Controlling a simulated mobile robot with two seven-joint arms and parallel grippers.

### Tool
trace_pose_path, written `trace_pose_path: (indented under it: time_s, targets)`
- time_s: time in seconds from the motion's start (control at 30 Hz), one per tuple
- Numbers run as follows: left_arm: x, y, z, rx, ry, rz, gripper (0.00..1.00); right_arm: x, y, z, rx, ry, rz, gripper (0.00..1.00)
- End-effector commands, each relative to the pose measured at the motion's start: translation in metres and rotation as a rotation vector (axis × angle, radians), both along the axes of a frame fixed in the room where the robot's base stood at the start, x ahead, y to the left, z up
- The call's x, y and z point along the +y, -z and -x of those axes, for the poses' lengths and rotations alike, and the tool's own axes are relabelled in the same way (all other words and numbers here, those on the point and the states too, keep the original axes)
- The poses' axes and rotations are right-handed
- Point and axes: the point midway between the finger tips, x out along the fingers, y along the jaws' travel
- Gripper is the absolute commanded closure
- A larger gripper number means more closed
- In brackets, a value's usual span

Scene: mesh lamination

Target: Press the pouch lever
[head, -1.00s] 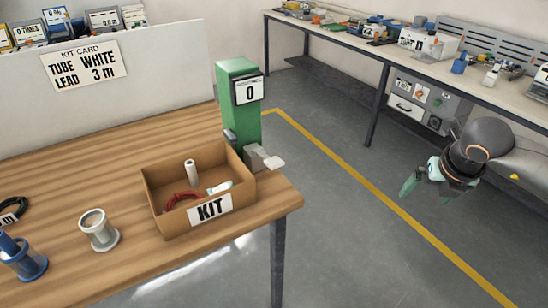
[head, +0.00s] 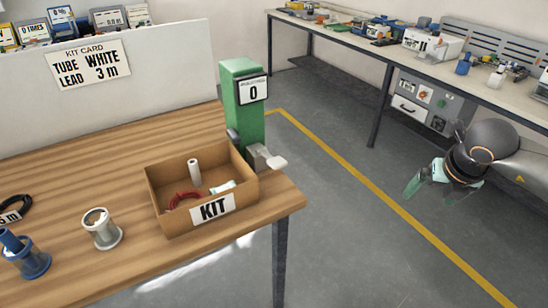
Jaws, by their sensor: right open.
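A green dispenser post (head: 242,100) stands at the right rear of the wooden table, with a white plate reading 0. At its foot a pale lever (head: 275,162) sticks out to the right, just behind the kit box. The cardboard KIT box (head: 165,209) holds a white tube, a red coiled lead and a small pale item. My right gripper (head: 428,195) is open and empty, over the floor well to the right of the lever and apart from it. My left gripper is not in view.
The wooden table (head: 100,165) also carries a white spool (head: 101,230), a blue spool (head: 27,259) and a black coil (head: 13,208). A white panel with a kit card (head: 88,63) stands behind. A cluttered bench (head: 340,38) lines the back right. Floor between is clear.

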Motion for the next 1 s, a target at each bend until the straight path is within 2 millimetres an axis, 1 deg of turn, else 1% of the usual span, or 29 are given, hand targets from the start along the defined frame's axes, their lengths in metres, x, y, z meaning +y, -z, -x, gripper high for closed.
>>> trace_pose_path:
  time_s: [0.03, 0.07, 0.33, 1.0]
  targets:
    - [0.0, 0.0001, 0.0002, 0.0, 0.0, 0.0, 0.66, 0.0, 0.0, 0.0, 0.0, 0.0, 0.0, 0.0]
    - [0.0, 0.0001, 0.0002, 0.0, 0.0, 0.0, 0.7, 0.0, 0.0, 0.0, 0.0, 0.0, 0.0, 0.0]
    - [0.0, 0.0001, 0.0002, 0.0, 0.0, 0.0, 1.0, 0.0, 0.0, 0.0, 0.0, 0.0, 0.0, 0.0]
    - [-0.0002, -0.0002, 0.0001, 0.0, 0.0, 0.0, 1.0, 0.0001, 0.0, 0.0, 0.0, 0.0, 0.0, 0.0]
